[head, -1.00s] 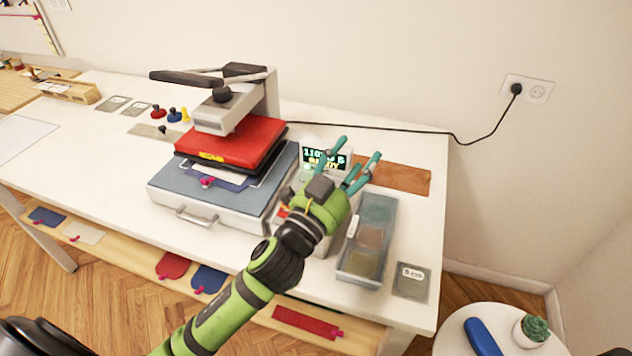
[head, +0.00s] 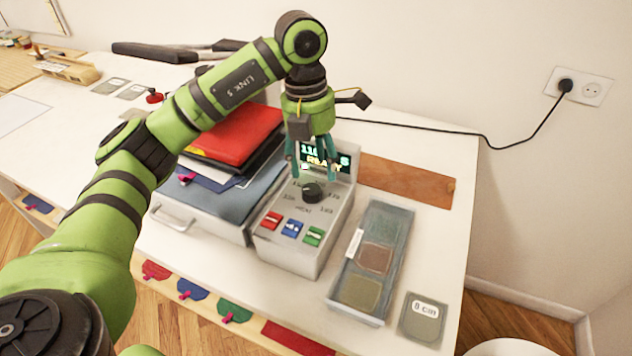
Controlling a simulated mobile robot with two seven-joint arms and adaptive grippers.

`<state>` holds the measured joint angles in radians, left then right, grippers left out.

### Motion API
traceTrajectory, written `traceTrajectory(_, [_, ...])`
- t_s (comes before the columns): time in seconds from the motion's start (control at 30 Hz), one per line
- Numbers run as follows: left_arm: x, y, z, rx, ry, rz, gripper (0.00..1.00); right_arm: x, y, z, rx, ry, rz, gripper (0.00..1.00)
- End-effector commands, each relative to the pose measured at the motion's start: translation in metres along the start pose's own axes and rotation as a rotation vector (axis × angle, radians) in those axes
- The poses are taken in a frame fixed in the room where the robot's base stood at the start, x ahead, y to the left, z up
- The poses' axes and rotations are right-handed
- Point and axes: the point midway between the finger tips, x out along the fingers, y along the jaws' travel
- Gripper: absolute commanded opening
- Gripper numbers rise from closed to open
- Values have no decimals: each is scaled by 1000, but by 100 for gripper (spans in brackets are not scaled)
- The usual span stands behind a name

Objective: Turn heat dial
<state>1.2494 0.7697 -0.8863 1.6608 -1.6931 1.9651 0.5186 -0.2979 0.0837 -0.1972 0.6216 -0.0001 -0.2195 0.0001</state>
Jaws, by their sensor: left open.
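The heat dial (head: 313,193) is a round black knob on the sloped top of a light grey control box (head: 276,251). Small numbers are printed around it. A lit display (head: 326,158) with "READY" in it stands behind the dial, partly hidden by my fingers. My left gripper (head: 311,173) points down just above and behind the dial in the picture. Its teal fingers are apart, with nothing seen between them. I cannot tell whether a fingertip touches the knob. My right gripper is not in view.
Red, blue and green buttons (head: 292,229) sit in front of the dial. The heat press (head: 200,208) stands to the left, partly behind my arm. A clear tray (head: 343,300) with patches lies to the right. A black cable (head: 440,130) runs to the wall socket.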

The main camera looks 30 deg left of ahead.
Motion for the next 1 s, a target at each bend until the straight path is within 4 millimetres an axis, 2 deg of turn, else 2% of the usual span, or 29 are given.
traceTrajectory(0.07, [-2,10,-4,-20,17,39,60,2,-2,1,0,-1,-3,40])
traceTrajectory(0.17, [5,14,-6,-27,26,50,60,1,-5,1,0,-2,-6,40])
traceTrajectory(0.6, [60,16,-7,-25,24,48,60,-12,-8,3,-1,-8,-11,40])
traceTrajectory(0.93, [65,16,-7,-23,21,47,60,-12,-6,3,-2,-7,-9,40])
traceTrajectory(1.0, [65,16,-7,-23,21,47,32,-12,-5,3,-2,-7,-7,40])
